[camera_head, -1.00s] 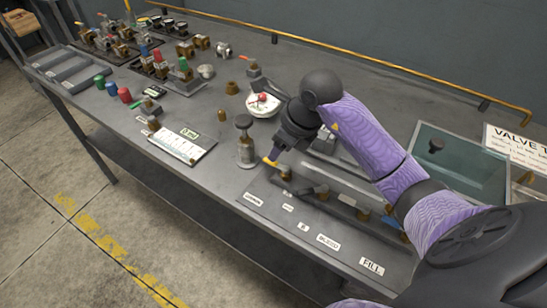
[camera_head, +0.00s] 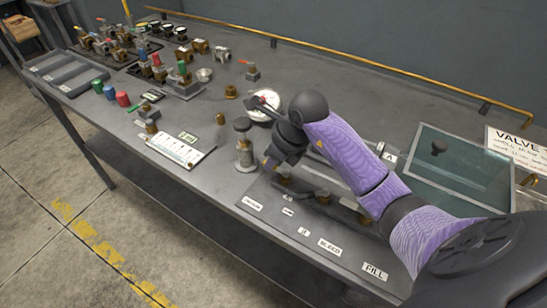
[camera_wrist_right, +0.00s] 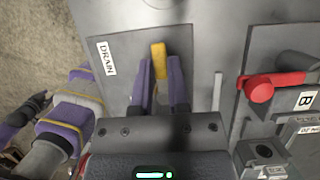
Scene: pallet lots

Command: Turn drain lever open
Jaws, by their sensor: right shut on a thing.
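The yellow drain lever (camera_wrist_right: 159,62) stands between the purple fingers of my right gripper (camera_wrist_right: 162,78) in the right wrist view, with its tip showing past them. The DRAIN label (camera_wrist_right: 106,58) is on the panel just left of it. My right gripper is shut on the lever. In the head view my right gripper (camera_head: 273,162) points down at the left end of the valve panel, and it largely hides the lever there. Part of my left arm shows at the left of the right wrist view; its gripper is too unclear to judge.
A red lever (camera_wrist_right: 262,88) lies right of the gripper in the right wrist view. A glass-topped case (camera_head: 460,165) is at right.

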